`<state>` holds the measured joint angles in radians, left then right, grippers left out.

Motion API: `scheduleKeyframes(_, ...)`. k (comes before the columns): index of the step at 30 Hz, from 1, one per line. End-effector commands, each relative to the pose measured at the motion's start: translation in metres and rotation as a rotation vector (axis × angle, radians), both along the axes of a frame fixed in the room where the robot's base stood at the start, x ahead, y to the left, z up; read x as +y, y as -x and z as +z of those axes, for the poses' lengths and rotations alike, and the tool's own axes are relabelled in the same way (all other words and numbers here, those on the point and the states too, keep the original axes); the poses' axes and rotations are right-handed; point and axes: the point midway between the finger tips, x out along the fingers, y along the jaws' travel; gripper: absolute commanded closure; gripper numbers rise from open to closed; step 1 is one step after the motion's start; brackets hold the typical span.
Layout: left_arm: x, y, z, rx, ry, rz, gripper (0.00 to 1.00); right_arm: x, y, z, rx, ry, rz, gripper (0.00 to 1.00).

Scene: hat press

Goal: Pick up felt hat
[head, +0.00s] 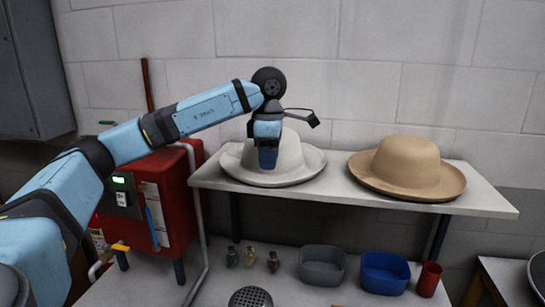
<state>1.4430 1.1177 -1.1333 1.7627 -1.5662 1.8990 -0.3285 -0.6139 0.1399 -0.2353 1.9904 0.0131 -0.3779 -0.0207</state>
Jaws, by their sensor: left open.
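Two brimmed hats stand on the grey shelf (350,196). The white hat (294,172) is on the left and the tan hat (408,166) is on the right, apart from each other. I cannot tell which of them is the felt hat. My left gripper (268,160) is in front of the white hat's crown and hides part of it. It points down and is open. I cannot tell whether it touches the hat. My right gripper is not in view.
A red machine (165,200) with a control box stands left of the shelf. On the lower surface are three small bottles (252,257), a grey bin (321,266), a blue bin (385,272) and a red cup (429,279). A block wall closes the back.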

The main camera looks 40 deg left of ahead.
Motion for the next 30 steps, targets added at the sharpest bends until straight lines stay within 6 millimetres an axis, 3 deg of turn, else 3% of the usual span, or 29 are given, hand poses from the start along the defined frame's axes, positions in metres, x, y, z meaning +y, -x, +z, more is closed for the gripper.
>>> scheduleKeyframes(7,0.002,-0.001,-0.017,0.002,0.001,0.001,0.59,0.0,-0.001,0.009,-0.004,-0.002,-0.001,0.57)
scheduleKeyframes(15,0.004,-0.004,-0.055,0.002,0.001,-0.001,0.59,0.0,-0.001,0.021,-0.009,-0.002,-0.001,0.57)
scheduleKeyframes(24,0.004,-0.005,-0.061,0.0,0.002,-0.001,0.59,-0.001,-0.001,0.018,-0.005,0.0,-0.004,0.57)
scheduleKeyframes(30,0.004,-0.005,-0.061,0.0,0.002,-0.001,1.0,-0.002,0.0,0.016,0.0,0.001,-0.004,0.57)
